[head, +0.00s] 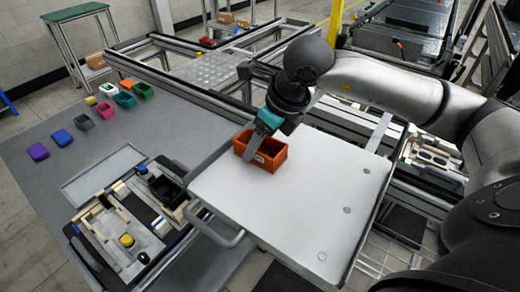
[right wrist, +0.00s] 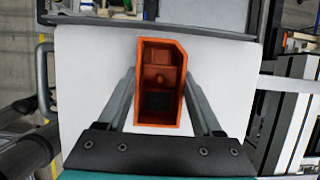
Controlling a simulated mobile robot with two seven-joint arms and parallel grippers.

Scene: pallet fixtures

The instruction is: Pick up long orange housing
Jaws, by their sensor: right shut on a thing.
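The long orange housing (head: 273,153) is an open-topped orange box on the white tray (head: 290,218), near its far left part, in the head view. My right gripper (head: 257,146) reaches down to it from above, with one finger showing against the near side of the box. In the right wrist view the housing (right wrist: 148,105) lies lengthwise between the two fingers of the gripper (right wrist: 158,90), which is shut on it. The inside of the housing shows a dark square at its near end. I cannot tell whether the housing touches the tray. My left gripper is not in view.
A grey table at left holds small coloured boxes, among them a purple one (head: 38,152), a blue one (head: 62,137) and a green one (head: 125,99). A fixture with black and yellow parts (head: 127,240) stands left of the tray. The tray's near part is clear.

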